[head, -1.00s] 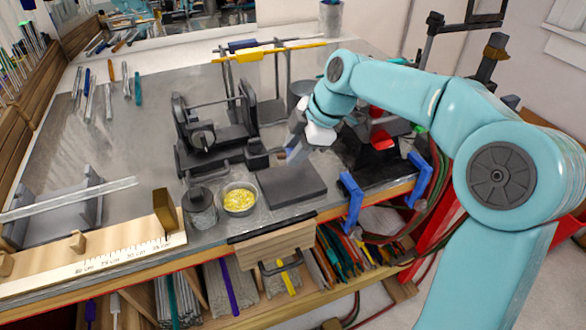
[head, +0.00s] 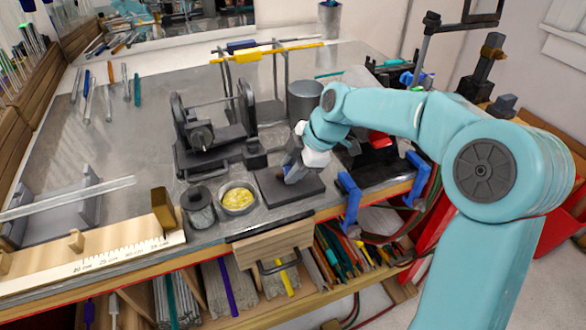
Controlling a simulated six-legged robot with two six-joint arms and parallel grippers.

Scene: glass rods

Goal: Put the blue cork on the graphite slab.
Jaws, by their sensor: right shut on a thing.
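The graphite slab (head: 272,194) is a flat dark plate lying on the metal bench top, near its front edge. My right gripper (head: 291,180) is low over the slab, pointing down. The gripper hides the rest of the cork, and I cannot tell whether the cork touches the slab. My left gripper is not in view.
A bowl of yellow pieces (head: 238,197) and a dark round jar (head: 199,206) stand left of the slab. A dark rod-holding fixture (head: 208,140) stands behind them. Blue clamps (head: 350,200) grip the bench edge at right. A grey canister (head: 305,100) stands behind the arm.

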